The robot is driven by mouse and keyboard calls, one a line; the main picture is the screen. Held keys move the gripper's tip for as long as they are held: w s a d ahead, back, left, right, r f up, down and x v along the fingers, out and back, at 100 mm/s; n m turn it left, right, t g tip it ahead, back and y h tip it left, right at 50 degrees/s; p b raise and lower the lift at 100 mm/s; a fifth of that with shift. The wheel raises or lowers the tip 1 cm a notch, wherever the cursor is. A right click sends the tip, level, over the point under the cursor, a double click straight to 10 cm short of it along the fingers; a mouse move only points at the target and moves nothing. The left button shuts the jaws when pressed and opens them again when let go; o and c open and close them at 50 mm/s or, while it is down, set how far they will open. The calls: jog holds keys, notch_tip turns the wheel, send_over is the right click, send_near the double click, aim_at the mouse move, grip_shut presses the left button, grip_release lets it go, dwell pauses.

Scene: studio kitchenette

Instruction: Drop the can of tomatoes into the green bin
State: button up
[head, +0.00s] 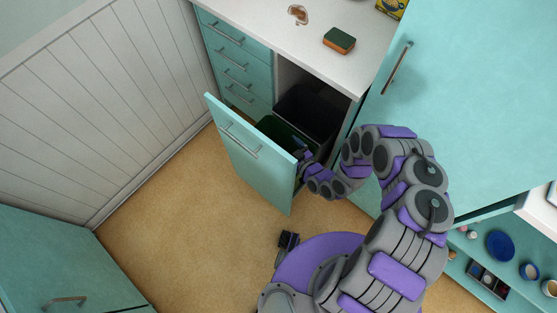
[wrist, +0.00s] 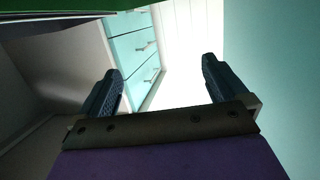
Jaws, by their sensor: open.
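The green bin (head: 272,124) sits in the pulled-out cabinet unit, just behind its teal front, and is partly hidden by that front and my arm. My gripper (head: 303,154) is low at the right end of this front, by the bin; its fingertips are hard to make out in the head view. In the wrist view my gripper (wrist: 159,72) is open, with two dark fingers wide apart and nothing between them. I cannot see the can of tomatoes in either view. A dark green edge crosses the top of the wrist view.
The teal pull-out front (head: 245,150) stands out over the floor. A black bin (head: 308,112) is behind the green one. A sponge (head: 339,40) and a brown spill-like patch (head: 298,14) are on the white counter (head: 262,30). The floor (head: 165,215) at left is clear.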

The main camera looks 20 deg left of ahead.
jog(key=v, duration=1)
jog(key=shift+s, duration=0.5)
